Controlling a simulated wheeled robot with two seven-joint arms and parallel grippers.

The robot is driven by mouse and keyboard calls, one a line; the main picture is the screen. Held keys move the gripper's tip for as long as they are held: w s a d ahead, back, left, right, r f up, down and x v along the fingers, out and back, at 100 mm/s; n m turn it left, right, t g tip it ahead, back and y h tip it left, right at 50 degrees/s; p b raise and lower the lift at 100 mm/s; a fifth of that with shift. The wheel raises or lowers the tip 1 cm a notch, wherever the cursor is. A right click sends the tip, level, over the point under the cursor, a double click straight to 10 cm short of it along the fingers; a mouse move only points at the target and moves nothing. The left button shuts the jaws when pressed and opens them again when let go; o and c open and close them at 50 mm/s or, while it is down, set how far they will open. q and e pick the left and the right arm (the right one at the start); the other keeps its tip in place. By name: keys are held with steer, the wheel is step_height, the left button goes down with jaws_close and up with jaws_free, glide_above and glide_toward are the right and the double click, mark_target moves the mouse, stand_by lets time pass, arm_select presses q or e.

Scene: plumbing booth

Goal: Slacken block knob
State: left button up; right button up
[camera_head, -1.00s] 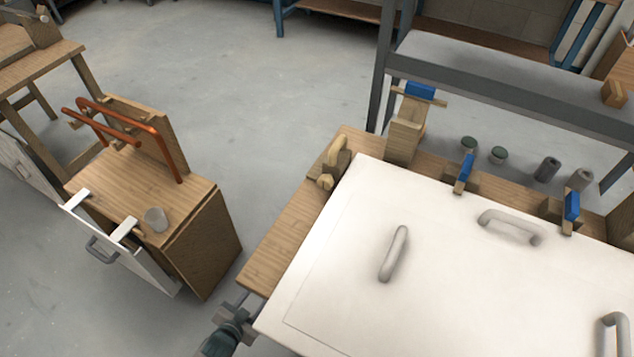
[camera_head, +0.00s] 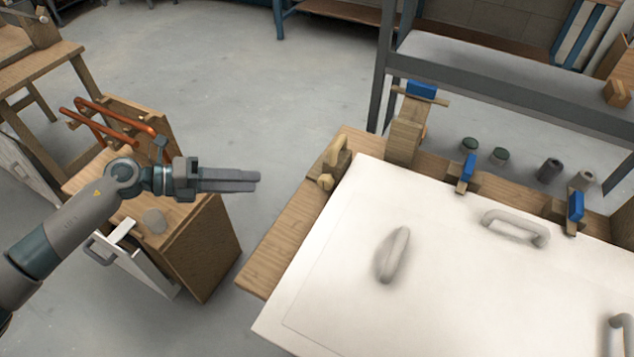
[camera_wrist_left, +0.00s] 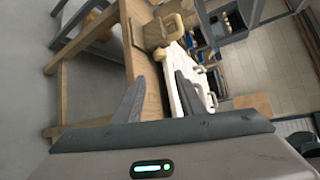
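A dark wooden block (camera_head: 342,167) sits at the back left corner of the wooden bench. A pale round knob (camera_head: 325,182) is on its near side, and a pale upright wooden piece (camera_head: 338,149) rises behind it. The block also shows in the left wrist view (camera_wrist_left: 152,36), beyond the fingertips. My left gripper (camera_head: 259,181) is in the air left of the block, with its fingers pointing right towards it and clear of it. In the left wrist view the two fingers (camera_wrist_left: 160,77) are apart, with nothing between them. My right gripper is not in view.
A white panel (camera_head: 450,290) with grey handles covers most of the bench (camera_head: 290,235). Blue-topped clamps (camera_head: 468,168) and a wooden post (camera_head: 405,138) stand along its back edge. A wooden cabinet (camera_head: 205,245) with copper pipes (camera_head: 130,118) stands left. Floor lies between.

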mark_target(319, 183)
arm_select(q)
steer(key=shift+w+d, duration=0.1)
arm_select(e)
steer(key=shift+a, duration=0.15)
